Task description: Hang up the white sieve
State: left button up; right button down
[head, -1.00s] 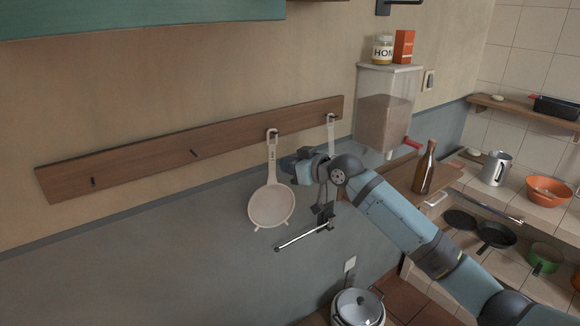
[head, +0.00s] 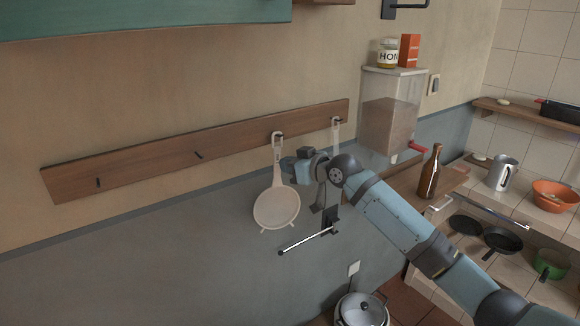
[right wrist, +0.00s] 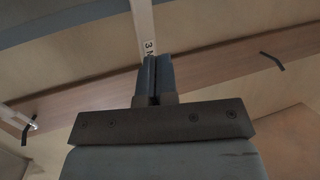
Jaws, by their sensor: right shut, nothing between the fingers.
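The white sieve (head: 277,207) hangs against the wall in the head view, bowl down. The top of its handle is at a hook (head: 281,136) on the wooden rail (head: 130,172), and the hook seems to pass through the handle's opening. My right gripper (head: 287,164) is shut and empty, just right of the handle. In the right wrist view, the shut fingers (right wrist: 154,75) point at a pale strip with dark print, which appears to be the sieve handle (right wrist: 144,30). I cannot tell whether they touch. My left gripper is not in view.
Another pale utensil (head: 336,135) hangs on the hook to the right, partly behind my arm. Two hooks (head: 198,155) further left are empty. A dispenser (head: 388,115), a brown bottle (head: 430,172) and a lidded pot (head: 361,309) stand to the right and below.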

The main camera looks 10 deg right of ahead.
jog(key=shift+w+a+b, duration=0.25)
jog(key=shift+w, duration=0.35)
jog(key=shift+w+a+b, duration=0.2)
jog(key=shift+w+a, duration=0.05)
jog(key=shift+w, duration=0.4)
jog(key=shift+w+a+b, duration=0.25)
jog(key=shift+w, duration=0.35)
jog(key=shift+s+d+p, duration=0.35)
jog(key=shift+s+p, duration=0.15)
jog(key=shift+s, duration=0.25)
jog(key=shift+s+d+p, duration=0.3)
jog(key=shift+s+p, duration=0.2)
jog(key=shift+s, duration=0.25)
dwell(2.7)
jog(key=p, duration=0.2)
send_near(276, 159)
jog(key=shift+s+a+f, duration=0.25)
jog(key=shift+a+f, duration=0.75)
dwell(0.5)
